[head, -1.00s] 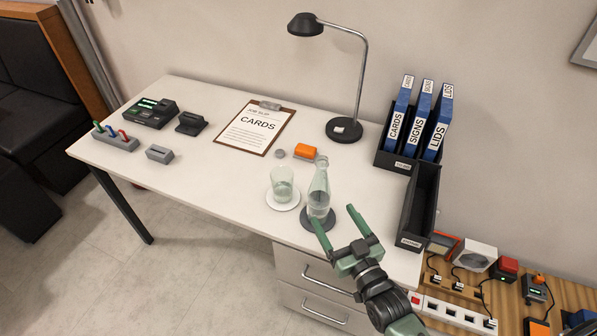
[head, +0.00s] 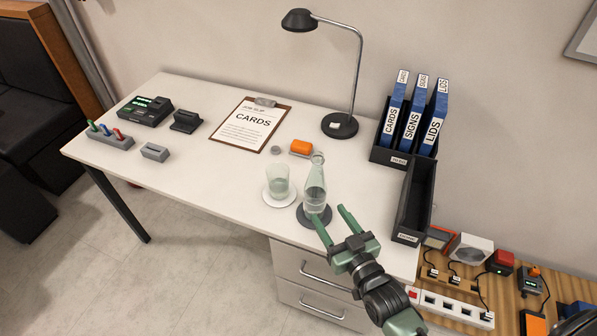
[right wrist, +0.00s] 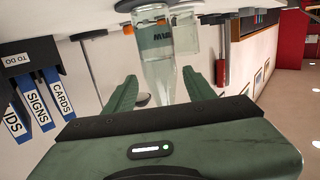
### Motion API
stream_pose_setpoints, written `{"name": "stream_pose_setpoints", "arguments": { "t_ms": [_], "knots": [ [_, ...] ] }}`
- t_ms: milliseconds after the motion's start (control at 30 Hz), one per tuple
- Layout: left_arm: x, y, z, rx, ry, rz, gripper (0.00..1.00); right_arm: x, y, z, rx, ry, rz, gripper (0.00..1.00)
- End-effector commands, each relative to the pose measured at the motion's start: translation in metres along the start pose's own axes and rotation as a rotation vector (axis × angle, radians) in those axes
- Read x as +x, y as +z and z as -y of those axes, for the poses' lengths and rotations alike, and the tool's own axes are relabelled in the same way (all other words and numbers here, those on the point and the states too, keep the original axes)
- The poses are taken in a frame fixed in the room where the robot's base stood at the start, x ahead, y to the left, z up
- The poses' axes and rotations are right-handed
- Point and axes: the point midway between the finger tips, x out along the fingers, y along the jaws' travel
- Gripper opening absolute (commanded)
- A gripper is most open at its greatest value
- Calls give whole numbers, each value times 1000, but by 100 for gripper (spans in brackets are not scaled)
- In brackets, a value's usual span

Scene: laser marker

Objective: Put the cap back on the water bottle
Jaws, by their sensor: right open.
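The clear glass water bottle (head: 315,190) stands upright on a dark round coaster (head: 303,218) near the desk's front right. Its top shows no cap. A small grey disc (head: 276,150), which looks like the cap, lies on the desk behind and left of the bottle. My right gripper (head: 330,214) is open and empty, just in front and to the right of the bottle, fingers pointing towards it. In the right wrist view, which is upside down, the bottle (right wrist: 157,70) shows beyond and between the open fingers, without visible contact. My left gripper is out of view.
A glass (head: 278,182) on a white coaster stands close left of the bottle. An orange block (head: 300,147) lies beside the grey disc. The lamp (head: 340,125) stands behind, black trays (head: 412,205) and binders at right.

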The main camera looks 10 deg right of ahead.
Motion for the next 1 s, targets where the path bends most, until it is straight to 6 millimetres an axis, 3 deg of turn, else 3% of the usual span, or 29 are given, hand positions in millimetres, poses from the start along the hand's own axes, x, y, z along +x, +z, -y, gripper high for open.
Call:
{"name": "stream_pose_setpoints", "arguments": {
  "t_ms": [167,300,767,867,900,1000],
  "knots": [
    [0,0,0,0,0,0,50,-19,20,10,-3,-5,258,55],
    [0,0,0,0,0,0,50,-49,37,14,-9,-1,487,55],
    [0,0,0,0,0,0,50,-141,72,15,-10,28,952,55],
    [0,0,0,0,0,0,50,-165,92,15,-6,36,1072,55],
    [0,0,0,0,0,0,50,-176,109,16,-4,39,1136,55],
    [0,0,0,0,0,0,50,-183,140,16,-3,41,1196,55]
  ]
}}
